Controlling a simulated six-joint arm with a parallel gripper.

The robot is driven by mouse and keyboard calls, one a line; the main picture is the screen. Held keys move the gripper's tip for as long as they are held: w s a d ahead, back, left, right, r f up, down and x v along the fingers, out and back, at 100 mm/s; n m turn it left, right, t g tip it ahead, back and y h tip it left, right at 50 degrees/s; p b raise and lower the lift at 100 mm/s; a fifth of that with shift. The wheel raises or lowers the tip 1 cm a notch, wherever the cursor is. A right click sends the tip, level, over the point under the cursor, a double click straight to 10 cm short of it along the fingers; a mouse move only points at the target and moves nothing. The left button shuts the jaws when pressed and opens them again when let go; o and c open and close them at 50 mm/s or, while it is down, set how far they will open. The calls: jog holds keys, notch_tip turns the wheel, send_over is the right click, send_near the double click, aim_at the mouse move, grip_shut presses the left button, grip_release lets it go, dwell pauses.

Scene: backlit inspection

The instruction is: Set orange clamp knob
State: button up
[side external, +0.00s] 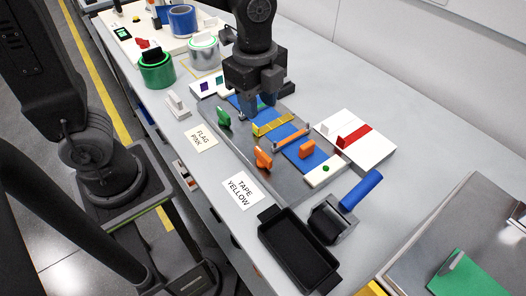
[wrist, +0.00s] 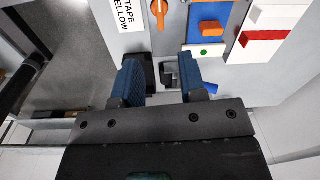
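The orange clamp knob (side external: 263,157) stands on the near edge of the grey fixture plate (side external: 290,183). In the wrist view the orange clamp knob (wrist: 158,10) is at the top edge, partly cut off. My gripper (side external: 260,102) is above the far part of the fixture, beyond the knob and apart from it. In the wrist view my gripper (wrist: 162,68) is open, its two blue fingers apart with nothing held between them. A green knob (side external: 223,117) stands farther along the same edge.
A blue strip (side external: 311,162) carries a yellow piece (side external: 271,123), an orange bar (side external: 290,139) and an orange block (side external: 307,148). A black tray (side external: 270,215), a tape dispenser (side external: 332,219) and a white block with a red strip (side external: 354,137) stand nearby. Labels lie in front.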

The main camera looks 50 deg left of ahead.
aim_at(263, 153)
jog(key=shift+m, duration=0.7)
jog(key=f, duration=1.4)
jog(key=shift+w+d+f, duration=0.25)
jog(key=shift+d+f, duration=0.1)
jog(key=shift+d, duration=0.05)
jog(key=shift+c, duration=0.4)
grip_shut()
